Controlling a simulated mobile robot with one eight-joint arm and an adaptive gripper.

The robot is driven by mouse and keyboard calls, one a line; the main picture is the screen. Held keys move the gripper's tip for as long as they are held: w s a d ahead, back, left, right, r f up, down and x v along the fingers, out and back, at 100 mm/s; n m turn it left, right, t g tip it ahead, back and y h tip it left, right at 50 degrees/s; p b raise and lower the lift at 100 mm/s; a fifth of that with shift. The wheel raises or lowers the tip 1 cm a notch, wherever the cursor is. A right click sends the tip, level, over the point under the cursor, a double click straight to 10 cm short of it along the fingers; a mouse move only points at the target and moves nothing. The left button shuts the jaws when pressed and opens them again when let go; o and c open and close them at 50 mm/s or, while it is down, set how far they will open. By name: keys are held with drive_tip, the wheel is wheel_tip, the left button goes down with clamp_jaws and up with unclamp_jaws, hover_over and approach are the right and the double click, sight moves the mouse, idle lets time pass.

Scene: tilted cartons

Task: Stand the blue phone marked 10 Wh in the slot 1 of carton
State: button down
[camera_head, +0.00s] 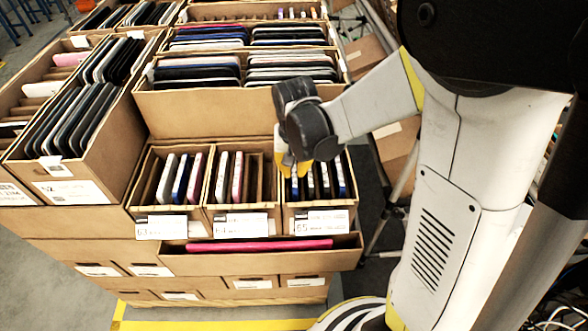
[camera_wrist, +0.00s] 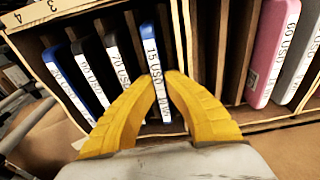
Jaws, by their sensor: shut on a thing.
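My gripper (camera_wrist: 164,82) has two yellow fingers, shut on a blue phone (camera_wrist: 149,40) with a white label strip. The label's upper text looks like "15 USO"; its lower part is partly hidden between the fingers. The phone stands upright among the dividers of a carton (camera_wrist: 25,48), whose edge carries the numbers 3 and 4. Whether its lower end rests on the carton floor is hidden. In the head view my gripper (camera_head: 296,165) is over the left part of the right front carton (camera_head: 301,222), labelled 65, and hides the phone's grip.
In the wrist view, dark and blue phones (camera_wrist: 85,68) stand left of the held phone, empty divider slots (camera_wrist: 205,50) right of it, then a pink phone (camera_wrist: 267,55). Two more small cartons (camera_head: 236,212) stand left in the head view. A long pink item (camera_head: 260,245) lies in front.

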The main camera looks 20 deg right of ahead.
idle(0.4)
drive_tip(key=c, duration=1.5)
unclamp_jaws()
drive_tip(key=shift+d, duration=0.1)
drive_tip(key=shift+r, duration=0.5)
wheel_tip(320, 180, up, 20)
drive_tip(key=s+p, duration=0.1)
drive_tip(key=p, duration=0.6)
drive_tip(key=shift+s+a+p, duration=0.2)
drive_tip(key=shift+s+p, duration=0.05)
drive_tip(key=shift+p, duration=0.1)
drive_tip(key=shift+f, duration=0.1)
